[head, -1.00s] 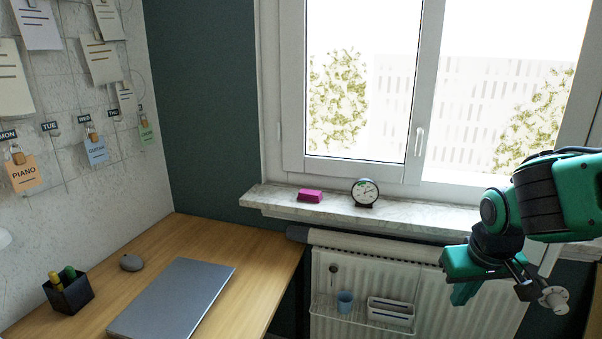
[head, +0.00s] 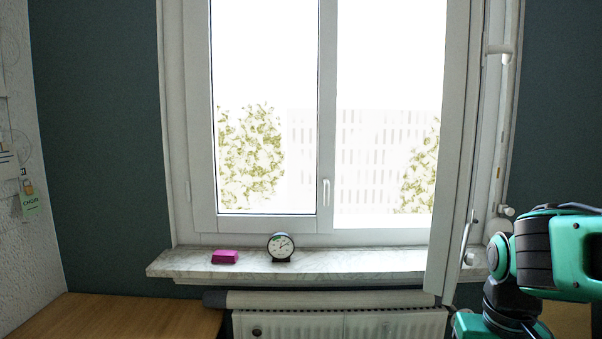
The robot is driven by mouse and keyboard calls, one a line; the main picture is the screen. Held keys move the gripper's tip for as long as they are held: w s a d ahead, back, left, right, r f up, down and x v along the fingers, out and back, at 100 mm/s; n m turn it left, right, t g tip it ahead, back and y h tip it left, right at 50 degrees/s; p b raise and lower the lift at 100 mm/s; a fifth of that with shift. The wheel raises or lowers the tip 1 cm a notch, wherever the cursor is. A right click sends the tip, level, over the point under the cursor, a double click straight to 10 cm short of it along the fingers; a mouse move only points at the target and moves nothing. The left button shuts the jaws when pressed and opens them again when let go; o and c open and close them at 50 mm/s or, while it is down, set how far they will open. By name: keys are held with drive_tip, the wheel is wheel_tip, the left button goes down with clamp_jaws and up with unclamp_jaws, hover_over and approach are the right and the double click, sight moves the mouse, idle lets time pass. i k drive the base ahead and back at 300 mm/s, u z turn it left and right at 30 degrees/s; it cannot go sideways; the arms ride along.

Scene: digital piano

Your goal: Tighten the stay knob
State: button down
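A small pale round knob (head: 469,258), which looks like the stay knob, sits low by the right window sash, at the foot of a thin light stay bar (head: 465,238). It is small, so I cannot tell whether it is tight or loose. The right sash (head: 455,150) stands swung open into the room, seen nearly edge-on. My arm comes in from the lower right, just right of and below the knob, apart from it in the picture. My gripper's fingertips are below the bottom edge of the picture, so their state is hidden.
The marble sill (head: 345,267) holds a pink block (head: 225,257) and a black round clock (head: 281,247). Below it is a white radiator (head: 340,325). A wooden desk (head: 120,315) is at lower left. A white handle (head: 498,50) and a fitting (head: 505,210) are on the right frame.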

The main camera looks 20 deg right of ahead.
sight(468, 258)
drive_tip(key=z, duration=2.5)
drive_tip(key=k, duration=1.65)
drive_tip(key=u, duration=1)
drive_tip(key=i, duration=1.2)
drive_tip(key=z, duration=0.05)
